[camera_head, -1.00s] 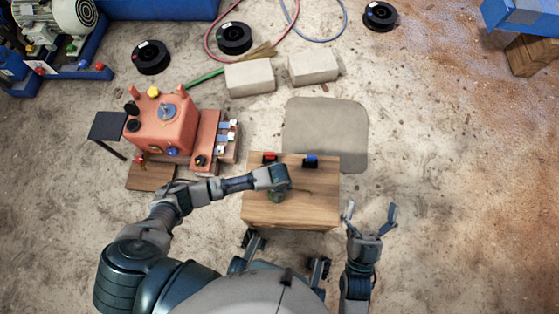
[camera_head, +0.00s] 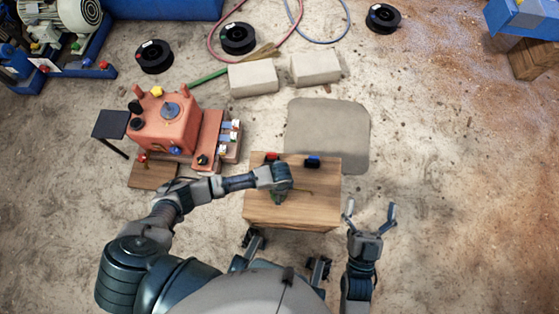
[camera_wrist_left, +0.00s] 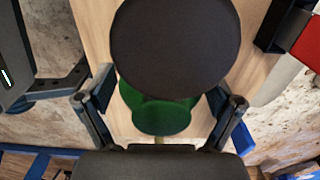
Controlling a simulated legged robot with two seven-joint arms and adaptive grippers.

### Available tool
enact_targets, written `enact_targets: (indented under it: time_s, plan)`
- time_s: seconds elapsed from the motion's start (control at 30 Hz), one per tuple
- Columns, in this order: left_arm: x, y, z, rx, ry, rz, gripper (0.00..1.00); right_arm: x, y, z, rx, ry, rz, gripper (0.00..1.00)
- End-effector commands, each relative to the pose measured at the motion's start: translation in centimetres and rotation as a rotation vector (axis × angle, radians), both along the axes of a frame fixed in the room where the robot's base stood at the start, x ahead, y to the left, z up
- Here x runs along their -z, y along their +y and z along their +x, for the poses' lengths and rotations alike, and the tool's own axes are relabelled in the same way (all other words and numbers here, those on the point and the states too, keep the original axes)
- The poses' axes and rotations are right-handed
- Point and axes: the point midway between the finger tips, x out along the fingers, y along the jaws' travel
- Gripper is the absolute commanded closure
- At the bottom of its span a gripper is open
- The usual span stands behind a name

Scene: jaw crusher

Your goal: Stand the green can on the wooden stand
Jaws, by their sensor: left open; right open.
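The wooden stand (camera_head: 318,208) is the box-like wooden block in front of me in the head view. My left gripper (camera_head: 278,190) is over its left part. A green can (camera_head: 277,198) shows only partly beneath this gripper. In the left wrist view the green can (camera_wrist_left: 160,116) lies between the two spread fingers, with wood behind it. A dark round disc (camera_wrist_left: 175,45) covers part of it; I cannot tell what the disc is. Whether the can touches the wood is not clear. My right gripper (camera_head: 371,214) is open and empty, right of the stand.
Two pale blocks (camera_head: 253,78) lie beyond.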

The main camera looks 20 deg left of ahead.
Motion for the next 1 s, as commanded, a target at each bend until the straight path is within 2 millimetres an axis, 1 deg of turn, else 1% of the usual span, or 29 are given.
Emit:
enact_targets:
  time_s: [0.03,0.17,0.27,0.4,0.6,0.77,0.87,0.97,1.0]
  plan:
    - [-1.2,0.0,0.2,0.0,-0.007,-0.001,0.08,0.0,0.0,0.3,-0.001,0.04,-0.016,0.04]
    - [-3.6,0.0,0.3,-0.001,-0.008,-0.002,0.08,1.9,0.1,1.1,-0.002,0.202,-0.068,0.04]
    - [-5.5,-0.1,0.3,0.0,-0.009,-0.003,0.08,3.8,-0.1,1.4,-0.002,0.34,-0.11,0.04]
    - [-7.9,-0.1,0.3,0.0,-0.008,-0.002,0.08,6.5,-0.5,1.2,-0.001,0.523,-0.164,0.04]
    - [-10.2,-0.1,0.2,0.0,-0.004,-0.002,0.08,9.6,-1.2,0.2,0.001,0.719,-0.218,0.04]
    - [-10.9,-0.4,0.0,-0.001,-0.004,-0.01,0.08,10.8,-1.5,-0.4,0.001,0.794,-0.238,0.04]
    - [-10.9,-2.2,-0.8,-0.017,-0.025,-0.075,0.08,11.0,-1.5,-0.5,0.001,0.807,-0.241,0.04]
    - [-11.3,-5.9,-2.2,-0.07,-0.082,-0.226,0.08,11.1,-1.5,-0.5,0.001,0.809,-0.242,0.04]
    - [-11.9,-7.6,-2.7,-0.107,-0.115,-0.305,0.08,11.1,-1.5,-0.5,0.001,0.809,-0.242,0.04]
